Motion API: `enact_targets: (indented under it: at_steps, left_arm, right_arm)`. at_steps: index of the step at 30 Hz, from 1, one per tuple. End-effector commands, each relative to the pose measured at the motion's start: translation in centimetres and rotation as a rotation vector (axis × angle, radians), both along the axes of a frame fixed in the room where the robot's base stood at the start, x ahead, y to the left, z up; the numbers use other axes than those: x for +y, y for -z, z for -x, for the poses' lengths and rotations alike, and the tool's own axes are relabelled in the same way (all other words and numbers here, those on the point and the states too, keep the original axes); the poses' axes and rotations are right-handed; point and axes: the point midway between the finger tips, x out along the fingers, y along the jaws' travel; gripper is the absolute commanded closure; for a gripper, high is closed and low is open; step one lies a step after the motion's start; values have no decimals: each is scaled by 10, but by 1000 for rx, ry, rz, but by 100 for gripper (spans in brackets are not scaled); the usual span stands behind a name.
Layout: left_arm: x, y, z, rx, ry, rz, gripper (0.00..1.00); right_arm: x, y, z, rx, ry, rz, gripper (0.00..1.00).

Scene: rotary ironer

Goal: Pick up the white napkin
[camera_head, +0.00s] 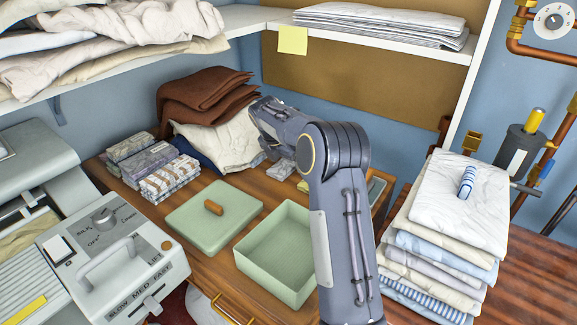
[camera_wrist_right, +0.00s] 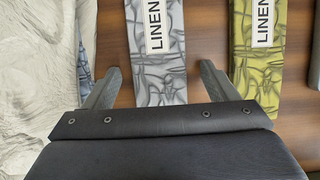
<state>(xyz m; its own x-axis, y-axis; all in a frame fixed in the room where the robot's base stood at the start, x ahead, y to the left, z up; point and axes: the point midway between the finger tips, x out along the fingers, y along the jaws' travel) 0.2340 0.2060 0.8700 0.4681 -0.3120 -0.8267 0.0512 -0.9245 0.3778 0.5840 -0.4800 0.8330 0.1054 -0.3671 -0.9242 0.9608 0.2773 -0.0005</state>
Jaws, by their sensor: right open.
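My right gripper (camera_wrist_right: 160,72) is open, its two fingers spread either side of a grey-white patterned folded piece (camera_wrist_right: 157,45) with a white LINEN label. The fingers look apart from it. An olive patterned piece (camera_wrist_right: 255,45) with the same label lies to the right. In the head view a pale grey piece (camera_head: 281,170) shows below my right wrist, mostly hidden by my arm. A crumpled off-white cloth (camera_head: 222,143) lies left of it and shows at the left edge of the wrist view (camera_wrist_right: 40,80). I cannot tell which of these is the white napkin. My left gripper is out of view.
A green open box (camera_head: 280,258) and its lid (camera_head: 205,222) are in front on the wooden table. Patterned folded stacks (camera_head: 170,178) and brown cloths (camera_head: 205,92) stand left. A tall linen pile (camera_head: 450,205) stands right. A shelf (camera_head: 380,37) hangs above.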

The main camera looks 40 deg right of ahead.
Motion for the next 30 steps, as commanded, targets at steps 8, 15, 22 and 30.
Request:
enact_targets:
  at_steps: [8,15,22,30]
  left_arm:
    - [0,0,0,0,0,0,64]
    - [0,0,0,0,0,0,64]
    - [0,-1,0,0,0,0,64]
    - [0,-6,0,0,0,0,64]
  right_arm:
    - [0,-1,0,-1,0,0,38]
    - [1,-1,0,-1,0,0,68]
    - [1,-2,0,-1,0,0,68]
    - [1,-24,-1,-4,-2,1,68]
